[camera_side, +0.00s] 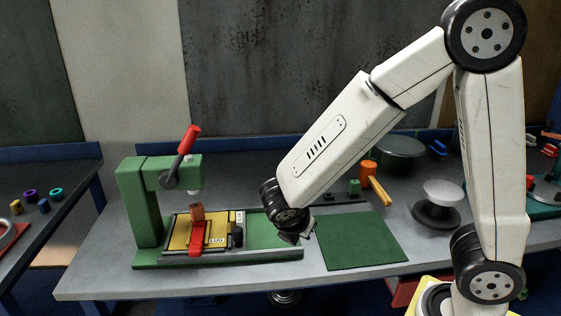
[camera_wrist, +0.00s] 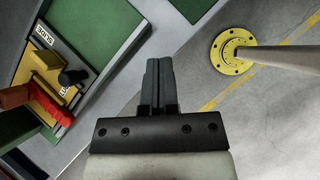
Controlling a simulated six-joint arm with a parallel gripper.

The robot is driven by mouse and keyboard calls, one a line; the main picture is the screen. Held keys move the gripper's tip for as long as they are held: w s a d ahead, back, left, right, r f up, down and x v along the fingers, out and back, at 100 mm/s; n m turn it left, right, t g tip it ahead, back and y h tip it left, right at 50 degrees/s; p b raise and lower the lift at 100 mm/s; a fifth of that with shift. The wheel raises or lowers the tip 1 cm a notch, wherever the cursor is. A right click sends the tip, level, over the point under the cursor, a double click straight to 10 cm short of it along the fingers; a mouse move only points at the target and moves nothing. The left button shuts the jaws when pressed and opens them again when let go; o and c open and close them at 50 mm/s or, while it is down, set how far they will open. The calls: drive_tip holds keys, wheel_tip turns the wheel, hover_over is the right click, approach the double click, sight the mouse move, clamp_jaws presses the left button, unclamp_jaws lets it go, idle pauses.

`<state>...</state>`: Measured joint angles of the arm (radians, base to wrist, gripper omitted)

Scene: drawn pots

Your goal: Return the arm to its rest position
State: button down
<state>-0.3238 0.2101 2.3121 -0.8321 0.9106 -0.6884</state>
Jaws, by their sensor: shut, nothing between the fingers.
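My gripper (camera_wrist: 158,62) is in the middle of the wrist view, its two dark fingers together with nothing between them. In the side view it hangs low at the end of my white arm, at the right end of the green press and left of the green mat; its tip (camera_side: 292,238) is small and partly hidden by the wrist joint. The wrist view shows it over the table edge, with the floor beyond.
The green press (camera_side: 140,205) has a red-handled lever. A yellow fixture (camera_side: 181,232) with a red clamp sits on its base. The green mat (camera_side: 360,242) is bare.

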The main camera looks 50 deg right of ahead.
drive_tip(key=s+m+y, duration=0.1)
drive_tip(key=m+y, duration=0.1)
drive_tip(key=m, duration=0.4)
drive_tip(key=s+f+m+y, duration=0.1)
drive_tip(key=m+y, duration=0.1)
drive_tip(key=m, duration=0.4)
drive_tip(key=s+f+m+t+y, duration=0.1)
drive_tip(key=m+y, duration=0.2)
drive_tip(key=m, duration=0.3)
drive_tip(key=shift+s+a+f+m, duration=0.1)
drive_tip(key=shift+s+f+m, duration=0.15)
drive_tip(key=shift+s+m, duration=0.15)
